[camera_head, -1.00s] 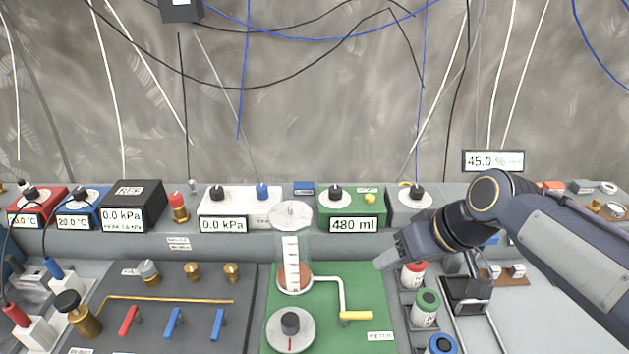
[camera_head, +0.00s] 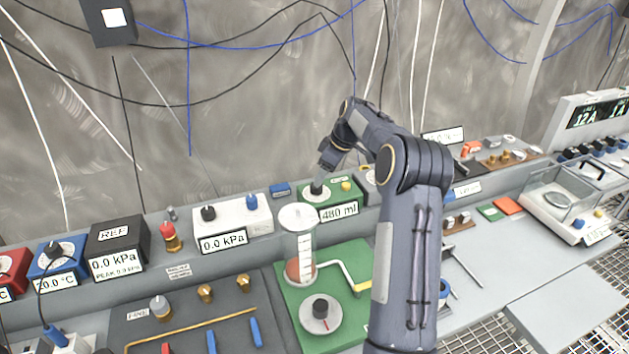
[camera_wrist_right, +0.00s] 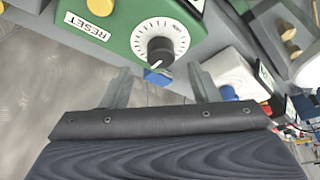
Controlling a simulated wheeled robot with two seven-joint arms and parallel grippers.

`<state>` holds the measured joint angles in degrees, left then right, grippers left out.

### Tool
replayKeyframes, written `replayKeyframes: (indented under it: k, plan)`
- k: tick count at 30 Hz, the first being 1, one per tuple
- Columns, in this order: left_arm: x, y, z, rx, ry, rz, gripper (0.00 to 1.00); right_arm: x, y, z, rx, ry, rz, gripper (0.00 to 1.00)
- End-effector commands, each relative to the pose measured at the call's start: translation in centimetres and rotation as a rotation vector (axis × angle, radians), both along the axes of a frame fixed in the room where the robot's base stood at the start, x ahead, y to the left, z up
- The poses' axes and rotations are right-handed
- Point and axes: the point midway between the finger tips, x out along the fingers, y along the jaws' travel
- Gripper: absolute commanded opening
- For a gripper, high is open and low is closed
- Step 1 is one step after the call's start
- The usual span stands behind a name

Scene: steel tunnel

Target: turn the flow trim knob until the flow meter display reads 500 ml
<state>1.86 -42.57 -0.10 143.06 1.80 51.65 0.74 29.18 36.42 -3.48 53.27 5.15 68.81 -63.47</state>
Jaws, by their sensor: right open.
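The display (camera_head: 339,211) on the front of the green box (camera_head: 354,197) reads 480 ml. A black knob (camera_head: 317,189) stands on top of this box, and it also shows on its white graduated dial in the right wrist view (camera_wrist_right: 160,50). My right gripper (camera_head: 319,178) is just above the knob in the head view, its fingertips partly hidden. In the right wrist view my right gripper (camera_wrist_right: 163,82) is open and empty, with the knob just beyond the gap between the fingertips. I cannot tell if they touch it. My left gripper is out of view.
A yellow button (camera_head: 346,186) sits beside the knob. A white box (camera_head: 229,222) reading 0.0 kPa stands to the left. In front, a green panel (camera_head: 340,270) carries a graduated cylinder (camera_head: 300,245) and another black knob (camera_head: 320,308). Cables hang along the wall.

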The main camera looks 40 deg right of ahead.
Motion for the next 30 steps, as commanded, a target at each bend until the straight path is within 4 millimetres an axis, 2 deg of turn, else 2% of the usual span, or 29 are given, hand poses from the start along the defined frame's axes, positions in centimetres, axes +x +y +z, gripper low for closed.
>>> replayKeyframes:
  k: [3,9,19,27,30]
  plan:
    - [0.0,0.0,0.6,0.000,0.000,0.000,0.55,0.7,0.5,-1.7,0.002,0.002,0.001,0.55]
    - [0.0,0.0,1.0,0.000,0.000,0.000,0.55,1.4,0.8,-3.7,0.002,0.000,-0.001,0.55]
    - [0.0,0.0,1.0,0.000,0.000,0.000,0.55,1.6,0.9,-4.1,0.000,-0.002,-0.001,0.55]
    - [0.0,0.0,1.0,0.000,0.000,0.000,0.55,1.6,0.9,-4.1,0.000,-0.001,-0.001,0.20]
    - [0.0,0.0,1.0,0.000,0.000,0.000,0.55,1.5,0.9,-4.0,0.000,-0.002,-0.001,0.10]
